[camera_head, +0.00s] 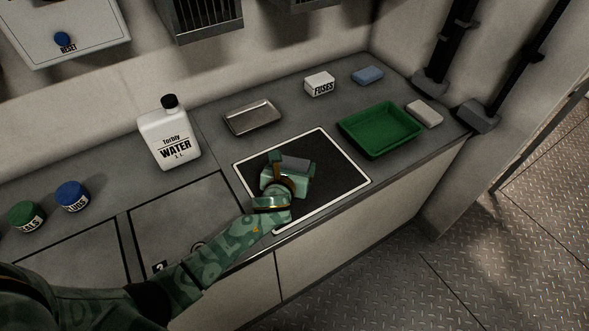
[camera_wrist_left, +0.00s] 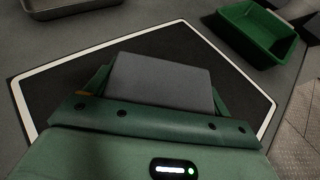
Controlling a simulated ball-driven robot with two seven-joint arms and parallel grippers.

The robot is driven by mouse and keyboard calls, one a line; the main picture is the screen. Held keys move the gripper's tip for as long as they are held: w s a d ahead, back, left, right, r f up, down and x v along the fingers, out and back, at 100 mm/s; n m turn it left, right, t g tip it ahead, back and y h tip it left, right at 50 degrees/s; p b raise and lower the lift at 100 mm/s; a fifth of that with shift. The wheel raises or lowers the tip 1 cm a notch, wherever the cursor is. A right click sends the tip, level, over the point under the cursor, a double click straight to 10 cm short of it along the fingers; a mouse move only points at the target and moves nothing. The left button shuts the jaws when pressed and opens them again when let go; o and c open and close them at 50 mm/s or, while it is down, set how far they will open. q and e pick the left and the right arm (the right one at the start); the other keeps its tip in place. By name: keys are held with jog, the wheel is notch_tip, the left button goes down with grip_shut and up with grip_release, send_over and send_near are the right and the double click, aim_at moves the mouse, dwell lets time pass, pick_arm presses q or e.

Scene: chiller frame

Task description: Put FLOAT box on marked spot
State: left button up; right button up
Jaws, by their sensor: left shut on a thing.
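My left gripper (camera_head: 290,170) is over the black mat with a white border (camera_head: 339,170), the marked spot on the counter. It is shut on a grey box (camera_head: 296,162), mostly hidden by the green fingers. In the left wrist view the box (camera_wrist_left: 160,80) shows a plain grey face between the fingers, and no lettering can be read. The white border (camera_wrist_left: 22,105) runs around it on the left, top and right. I cannot tell whether the box touches the mat. My right gripper is not in view.
A green tray (camera_head: 347,136) stands right of the mat, and a metal tray (camera_head: 226,121) behind it. A FUSES box (camera_head: 319,83), blue block (camera_head: 367,75) and pale block (camera_head: 424,113) lie farther back. A water jug (camera_head: 168,138) and two jars stand left.

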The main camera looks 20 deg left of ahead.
pick_arm(q)
jog(key=shift+f, duration=0.25)
jog(key=shift+c, duration=0.6)
jog(key=shift+r, duration=0.2)
jog(key=shift+f, duration=0.15)
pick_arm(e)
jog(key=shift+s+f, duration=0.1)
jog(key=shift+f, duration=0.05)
pick_arm(q)
jog(key=o, duration=1.1)
jog(key=shift+s+r+p, duration=0.15)
jog(key=shift+r+p, duration=0.1)
jog(key=shift+p, duration=0.05)
jog(key=p+v, duration=0.5)
jog(key=v, duration=0.6)
jog(key=shift+r, duration=0.1)
jog(key=shift+s+d, duration=0.1)
jog(key=shift+s, duration=0.25)
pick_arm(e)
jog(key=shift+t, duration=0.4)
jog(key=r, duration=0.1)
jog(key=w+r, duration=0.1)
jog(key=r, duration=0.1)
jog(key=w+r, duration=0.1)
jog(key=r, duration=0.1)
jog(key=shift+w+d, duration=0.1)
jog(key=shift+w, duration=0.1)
